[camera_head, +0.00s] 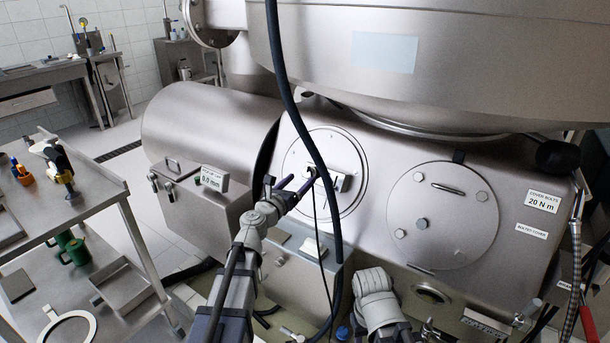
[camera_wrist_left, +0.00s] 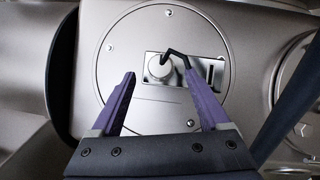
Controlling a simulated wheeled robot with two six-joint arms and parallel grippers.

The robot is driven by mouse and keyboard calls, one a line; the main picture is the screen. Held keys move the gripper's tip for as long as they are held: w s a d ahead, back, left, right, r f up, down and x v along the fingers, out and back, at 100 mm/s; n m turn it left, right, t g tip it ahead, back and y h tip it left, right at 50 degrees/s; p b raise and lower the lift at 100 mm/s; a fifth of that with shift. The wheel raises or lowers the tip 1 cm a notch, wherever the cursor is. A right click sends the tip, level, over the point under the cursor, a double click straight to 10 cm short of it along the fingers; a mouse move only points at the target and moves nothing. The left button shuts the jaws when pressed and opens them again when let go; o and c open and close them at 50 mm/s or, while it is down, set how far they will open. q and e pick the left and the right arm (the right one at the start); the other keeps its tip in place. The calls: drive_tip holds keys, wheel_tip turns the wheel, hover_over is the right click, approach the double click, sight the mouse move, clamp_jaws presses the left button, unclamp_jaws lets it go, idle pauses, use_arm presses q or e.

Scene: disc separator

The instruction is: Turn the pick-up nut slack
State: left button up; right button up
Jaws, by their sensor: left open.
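The pick-up nut (camera_wrist_left: 160,67) looks like a round pale knob on a bright metal plate (camera_wrist_left: 220,74), set in a round cover (camera_wrist_left: 140,38). A black bent piece (camera_wrist_left: 175,54) sits at its upper right. In the head view the cover (camera_head: 350,147) is partly behind a black hose, and the nut is hard to make out. My left gripper (camera_head: 304,177) is open in front of the cover. In the left wrist view its purple fingers (camera_wrist_left: 160,78) stand either side of the nut, with visible room; contact cannot be told. My right gripper is not visible.
A black hose (camera_head: 297,118) hangs across the cover, close to my left gripper. A bolted round cover (camera_head: 440,222) is to the right. A box with a display (camera_head: 215,180) is to the left. A steel trolley (camera_head: 108,188) stands at far left.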

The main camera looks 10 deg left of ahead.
sight(306, 174)
use_arm(q)
drive_tip(key=x, duration=0.4)
drive_tip(key=shift+w, duration=0.15)
drive_tip(key=shift+c, duration=0.2)
clamp_jaws()
